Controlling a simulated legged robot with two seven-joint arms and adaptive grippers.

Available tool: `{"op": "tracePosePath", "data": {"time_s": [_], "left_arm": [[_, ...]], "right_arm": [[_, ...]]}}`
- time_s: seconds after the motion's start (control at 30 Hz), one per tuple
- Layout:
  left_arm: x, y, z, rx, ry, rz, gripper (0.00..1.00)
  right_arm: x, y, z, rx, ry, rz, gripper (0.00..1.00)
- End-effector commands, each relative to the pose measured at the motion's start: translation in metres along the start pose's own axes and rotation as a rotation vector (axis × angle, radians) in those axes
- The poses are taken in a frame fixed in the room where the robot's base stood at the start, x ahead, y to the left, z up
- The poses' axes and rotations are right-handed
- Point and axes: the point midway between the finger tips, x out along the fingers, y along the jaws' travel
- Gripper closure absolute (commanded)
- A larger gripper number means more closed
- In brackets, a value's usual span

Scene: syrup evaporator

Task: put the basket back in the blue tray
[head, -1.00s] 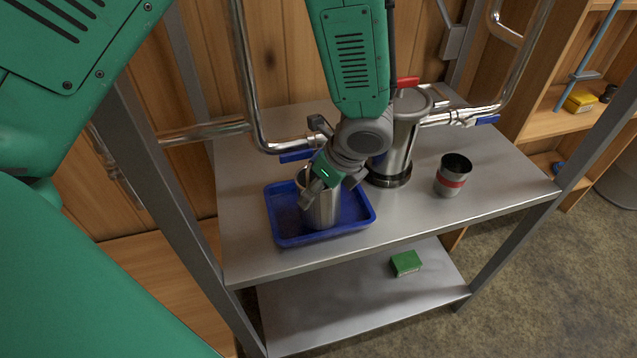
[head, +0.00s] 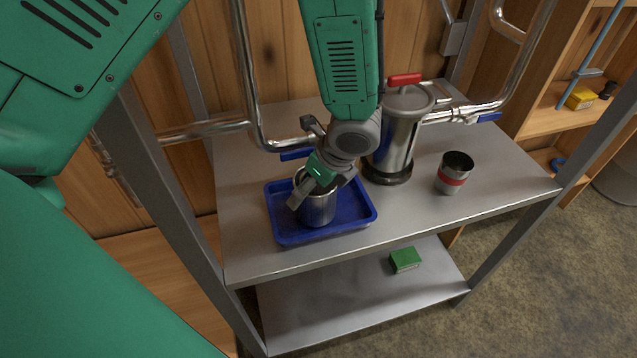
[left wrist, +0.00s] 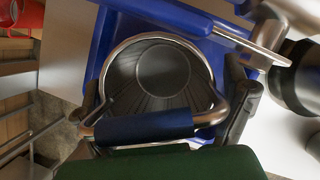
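The basket (head: 318,210) is a silver metal cup. It stands in the blue tray (head: 357,226), toward its left side, and looks upright. The left wrist view looks down into the open basket (left wrist: 160,75), with a curved handle bearing a blue grip (left wrist: 145,127) across its near side. The blue tray (left wrist: 190,17) shows around it. My left gripper (head: 322,185) is at the basket's top. Its fingers are spread wide, one on each side of the handle grip and not closed on it. Part of the basket's rim is hidden behind the gripper in the head view. My right gripper is not in view.
A tall metal canister with a red handle (head: 402,130) stands close right of my gripper. A metal cup with a red band (head: 453,174) is farther right. Pipes with blue valve levers run behind. A green box (head: 405,260) lies on the lower shelf. The tabletop's front right is clear.

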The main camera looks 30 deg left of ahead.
Motion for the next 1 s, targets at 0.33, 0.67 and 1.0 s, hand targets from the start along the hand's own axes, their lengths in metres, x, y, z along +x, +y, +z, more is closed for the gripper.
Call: {"op": "tracePosePath", "data": {"time_s": [0.33,0.67,1.0], "left_arm": [[-0.041,-0.002,0.001,-0.001,-0.002,-0.006,0.06],[-0.106,-0.001,0.003,-0.001,0.002,-0.005,0.06],[-0.128,-0.001,0.001,0.001,-0.001,0.0,0.06]], "right_arm": [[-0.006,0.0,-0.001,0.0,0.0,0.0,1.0],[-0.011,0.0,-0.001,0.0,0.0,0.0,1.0],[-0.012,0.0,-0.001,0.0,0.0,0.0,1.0]]}}
